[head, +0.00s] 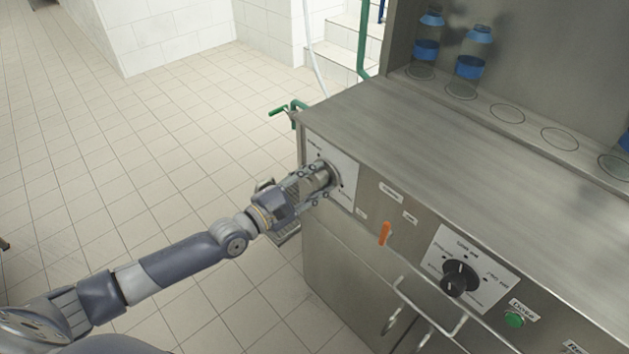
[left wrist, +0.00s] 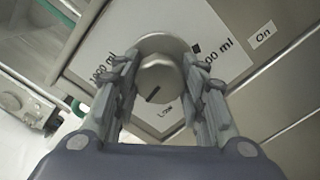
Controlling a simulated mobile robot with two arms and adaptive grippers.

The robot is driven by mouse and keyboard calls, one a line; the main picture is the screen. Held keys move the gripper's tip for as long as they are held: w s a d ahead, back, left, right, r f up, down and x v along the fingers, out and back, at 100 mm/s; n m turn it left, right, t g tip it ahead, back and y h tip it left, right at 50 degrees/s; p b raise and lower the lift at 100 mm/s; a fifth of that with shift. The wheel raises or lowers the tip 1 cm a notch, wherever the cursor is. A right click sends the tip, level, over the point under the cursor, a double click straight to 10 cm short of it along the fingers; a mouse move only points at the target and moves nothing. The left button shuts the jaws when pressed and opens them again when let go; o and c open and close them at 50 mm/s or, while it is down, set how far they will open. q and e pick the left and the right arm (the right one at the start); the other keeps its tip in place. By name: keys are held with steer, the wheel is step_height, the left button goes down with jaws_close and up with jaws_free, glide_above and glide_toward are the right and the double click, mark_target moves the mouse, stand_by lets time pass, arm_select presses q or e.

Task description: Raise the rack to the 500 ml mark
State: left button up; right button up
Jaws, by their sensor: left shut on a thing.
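A silvery round knob (left wrist: 162,80) sits on a white dial plate at the left end of the machine's front panel. A dark line on its face points to the lower left in the left wrist view. The plate (head: 345,178) has one "ml" label at left and another, partly hidden, at right, with a short word below. My left gripper (head: 318,184) is shut on the knob, one finger on each side; its fingers also show in the left wrist view (left wrist: 160,92). I cannot tell which part is the rack. My right gripper is not in view.
Bottles of blue liquid (head: 469,60) stand on ringed spots at the back of the steel top. Right of the knob are an orange switch (head: 385,233), a black selector (head: 460,277), a metal handle (head: 432,307) and a green button (head: 514,319). Tiled floor at left is clear.

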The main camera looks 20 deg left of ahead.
arm_select(q)
steer(key=m, duration=0.5)
steer(key=shift+m, duration=0.3)
steer(key=m+p, duration=0.1)
steer(key=m, duration=0.4)
steer(key=shift+m, duration=0.3)
steer(key=m+p, duration=0.1)
steer(key=m, duration=0.4)
steer(key=m+p, duration=0.1)
steer(key=m, duration=0.4)
steer(key=shift+m, duration=0.4)
steer(key=m, duration=0.5)
steer(key=shift+s+p, duration=0.1)
steer(key=shift+p, duration=0.25)
steer(key=m, duration=0.5)
steer(key=shift+f, duration=0.1)
steer(key=m, duration=0.4)
steer(key=shift+b, duration=0.3)
steer(key=m+b, duration=0.1)
steer(key=m, duration=0.4)
steer(key=shift+m, duration=0.4)
